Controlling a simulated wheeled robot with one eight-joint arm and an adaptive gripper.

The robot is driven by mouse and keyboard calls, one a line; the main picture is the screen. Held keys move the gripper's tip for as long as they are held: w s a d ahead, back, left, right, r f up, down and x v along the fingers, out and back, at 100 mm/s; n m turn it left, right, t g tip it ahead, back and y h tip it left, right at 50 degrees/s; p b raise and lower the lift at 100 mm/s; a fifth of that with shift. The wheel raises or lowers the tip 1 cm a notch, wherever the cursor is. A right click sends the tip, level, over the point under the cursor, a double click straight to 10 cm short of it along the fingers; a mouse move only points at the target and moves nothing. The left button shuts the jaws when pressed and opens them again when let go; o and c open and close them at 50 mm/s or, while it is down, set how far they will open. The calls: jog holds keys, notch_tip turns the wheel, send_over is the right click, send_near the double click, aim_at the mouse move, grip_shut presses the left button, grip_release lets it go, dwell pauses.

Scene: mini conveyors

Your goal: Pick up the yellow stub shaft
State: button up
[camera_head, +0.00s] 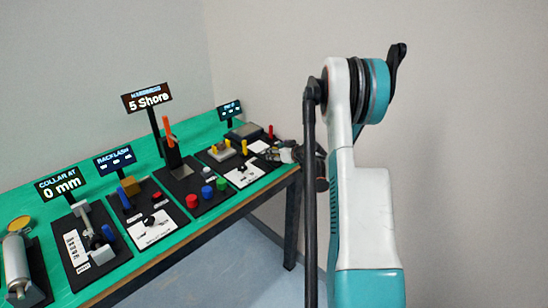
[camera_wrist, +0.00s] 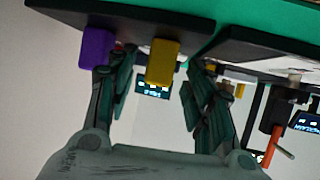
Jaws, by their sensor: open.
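A yellow stub (camera_wrist: 163,62), likely the yellow stub shaft, stands on a dark plate in the wrist view, which shows the scene upside down. My gripper (camera_wrist: 160,85) is open, with one finger on each side of the stub and visible gaps between. A purple block (camera_wrist: 96,48) is beside the left finger in that view. In the head view my gripper (camera_head: 276,154) is low at the far right end of the bench. A yellow peg (camera_head: 244,147) stands left of it there; I cannot tell if it is the same stub.
The green bench (camera_head: 125,262) carries several dark stations with signs. A red peg (camera_head: 270,131) stands behind my gripper. An orange bar (camera_head: 168,131) rises at the middle station. Red, blue and green knobs (camera_head: 221,184) stand in front. The floor before the bench is clear.

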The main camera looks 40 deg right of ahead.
jog(key=shift+x, duration=1.1)
grip_shut()
